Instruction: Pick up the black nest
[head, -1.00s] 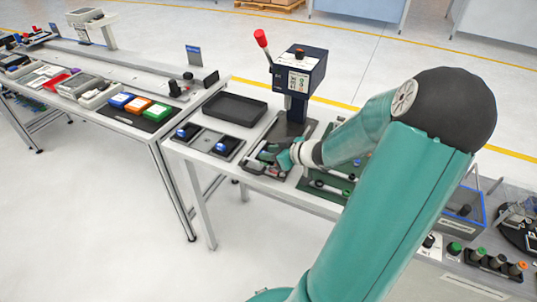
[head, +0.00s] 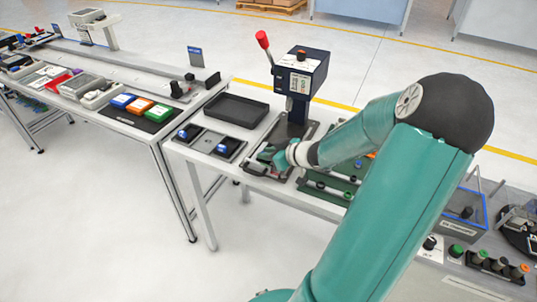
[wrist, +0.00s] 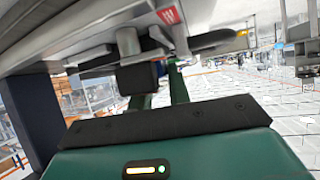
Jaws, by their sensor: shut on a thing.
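My gripper (head: 268,155) is low over the dark slide plate (head: 252,167) in front of the press. In the wrist view its two green fingers (wrist: 160,90) point away from the camera and are shut on a dark block (wrist: 139,77), which I take as the black nest. The fingers and wrist hide most of it in the head view, so I cannot tell whether it is clear of the plate. Two other black nests with blue parts stand left of the gripper, one at the left (head: 188,133) and one nearer (head: 229,147).
The blue press (head: 300,72) with a red-knobbed lever stands just behind the gripper. An empty black tray (head: 236,110) lies to its left. A green fixture board (head: 330,187) is close on the right, partly behind my arm. Open floor lies in front of the table.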

